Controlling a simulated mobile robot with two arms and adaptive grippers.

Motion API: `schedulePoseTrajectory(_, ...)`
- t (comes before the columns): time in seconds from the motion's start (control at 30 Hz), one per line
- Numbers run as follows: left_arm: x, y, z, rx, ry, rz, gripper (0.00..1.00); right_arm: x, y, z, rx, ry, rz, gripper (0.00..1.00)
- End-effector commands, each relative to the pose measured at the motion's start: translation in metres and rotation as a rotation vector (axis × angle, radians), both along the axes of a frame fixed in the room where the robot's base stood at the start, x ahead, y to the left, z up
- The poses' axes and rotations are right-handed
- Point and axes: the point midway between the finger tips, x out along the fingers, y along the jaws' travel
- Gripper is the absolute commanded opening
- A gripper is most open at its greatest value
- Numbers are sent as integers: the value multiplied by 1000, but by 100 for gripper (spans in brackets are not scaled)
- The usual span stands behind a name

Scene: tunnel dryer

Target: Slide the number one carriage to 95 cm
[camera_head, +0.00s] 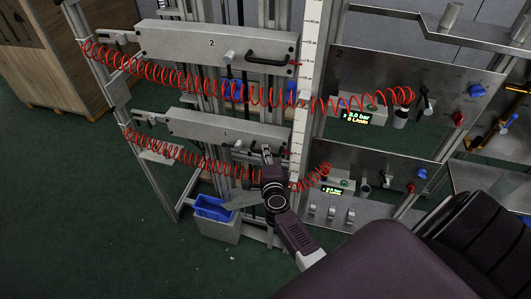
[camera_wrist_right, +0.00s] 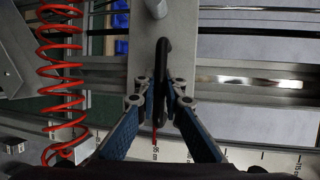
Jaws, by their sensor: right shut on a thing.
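The number one carriage (camera_head: 205,125) is the lower grey block marked 1, on the upright rails. My right gripper (camera_head: 267,156) is at its right end. In the right wrist view the gripper (camera_wrist_right: 163,95) is shut on the carriage's black handle (camera_wrist_right: 162,60), with a blue-padded finger on each side. A thin red pointer (camera_wrist_right: 154,139) on the carriage reaches to the white scale (camera_wrist_right: 230,156). The label beside it looks like 95 cm, but the print is small. The scale (camera_head: 311,50) stands upright in the head view. My left gripper is not in view.
The number two carriage (camera_head: 195,43) sits above, with its own black handle. Red coiled hoses (camera_head: 180,158) hang across both carriages. Valve panels (camera_head: 375,165) stand to the right of the scale.

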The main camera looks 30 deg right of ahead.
Motion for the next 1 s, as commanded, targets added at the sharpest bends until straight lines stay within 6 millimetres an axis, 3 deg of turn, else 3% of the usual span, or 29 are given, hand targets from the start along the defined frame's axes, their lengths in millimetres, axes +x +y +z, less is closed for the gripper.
schedulePoseTrajectory(0.03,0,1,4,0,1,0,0,3,-1,10,-4,-12,0,0)
schedulePoseTrajectory(0.37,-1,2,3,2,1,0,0,3,-1,8,-3,-10,0,0)
schedulePoseTrajectory(0.4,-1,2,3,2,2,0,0,3,-1,8,-3,-10,0,12)
schedulePoseTrajectory(0.57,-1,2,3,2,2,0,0,2,-1,6,-1,-6,-1,27)
schedulePoseTrajectory(0.87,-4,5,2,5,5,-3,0,-1,1,3,1,-2,0,27)
schedulePoseTrajectory(1.0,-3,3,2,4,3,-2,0,-12,7,4,3,-1,0,27)
